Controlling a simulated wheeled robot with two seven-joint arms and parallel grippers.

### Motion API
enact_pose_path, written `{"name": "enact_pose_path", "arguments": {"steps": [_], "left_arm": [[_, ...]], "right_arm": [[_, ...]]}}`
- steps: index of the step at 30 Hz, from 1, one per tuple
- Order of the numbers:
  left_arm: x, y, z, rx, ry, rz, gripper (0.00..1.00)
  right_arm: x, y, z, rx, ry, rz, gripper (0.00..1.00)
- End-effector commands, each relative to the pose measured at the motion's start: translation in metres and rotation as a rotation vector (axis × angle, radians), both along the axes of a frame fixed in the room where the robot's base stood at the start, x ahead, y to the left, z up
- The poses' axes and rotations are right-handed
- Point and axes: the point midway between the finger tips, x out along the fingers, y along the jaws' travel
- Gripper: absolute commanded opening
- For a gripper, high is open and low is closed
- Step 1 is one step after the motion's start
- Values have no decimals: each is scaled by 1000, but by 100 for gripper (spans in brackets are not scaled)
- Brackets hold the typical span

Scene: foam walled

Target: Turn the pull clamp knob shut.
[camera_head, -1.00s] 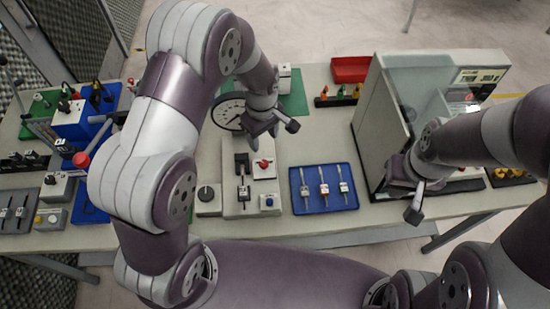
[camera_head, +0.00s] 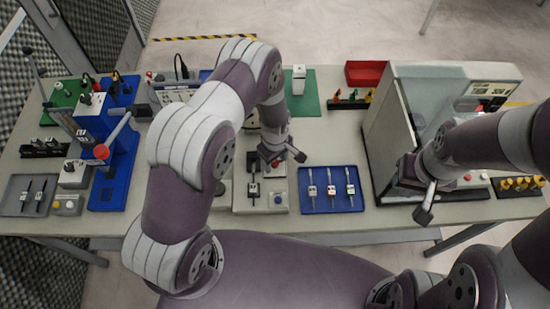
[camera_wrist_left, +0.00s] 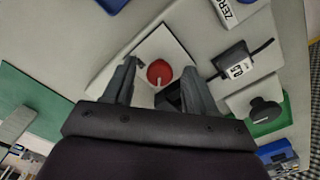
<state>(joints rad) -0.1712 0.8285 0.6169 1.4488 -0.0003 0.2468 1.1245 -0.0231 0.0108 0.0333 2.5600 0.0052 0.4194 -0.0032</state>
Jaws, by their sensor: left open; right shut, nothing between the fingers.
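The red round knob (camera_wrist_left: 160,73) sits on a white plate (camera_wrist_left: 152,50) of the pale fixture. It lies between the fingers of my left gripper (camera_wrist_left: 159,69) in the left wrist view, with visible gaps on both sides. The left gripper is open, with nothing held.
A blue tray (camera_head: 304,207) with several labelled tools lies right of the fixture. The cabinet (camera_head: 383,140) stands further right. A black dial knob (camera_wrist_left: 264,109) and a labelled black block (camera_wrist_left: 234,65) sit near the left gripper. A green mat (camera_head: 311,100) lies behind.

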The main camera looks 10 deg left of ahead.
Motion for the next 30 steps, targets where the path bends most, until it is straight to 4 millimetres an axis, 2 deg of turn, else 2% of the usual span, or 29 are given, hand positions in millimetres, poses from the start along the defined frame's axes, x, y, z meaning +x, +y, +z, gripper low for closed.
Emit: {"name": "enact_pose_path", "arguments": {"steps": [1, 3, 6, 17, 30], "left_arm": [[0, 0, 0, 0, 0, 0, 50], [0, 0, 0, 0, 0, 0, 27], [0, 0, 0, 0, 0, 0, 0], [0, 0, -1, 0, 0, -50, 1], [0, 1, -2, 0, -1, -395, 1]], "right_arm": [[0, 0, 0, 0, 0, 0, 0], [0, 0, 0, 0, 0, 0, 0], [0, 0, 0, 0, 0, 0, 0], [0, 0, -5, 0, 0, 0, 0], [0, 0, -26, 0, 0, 0, 0]]}}
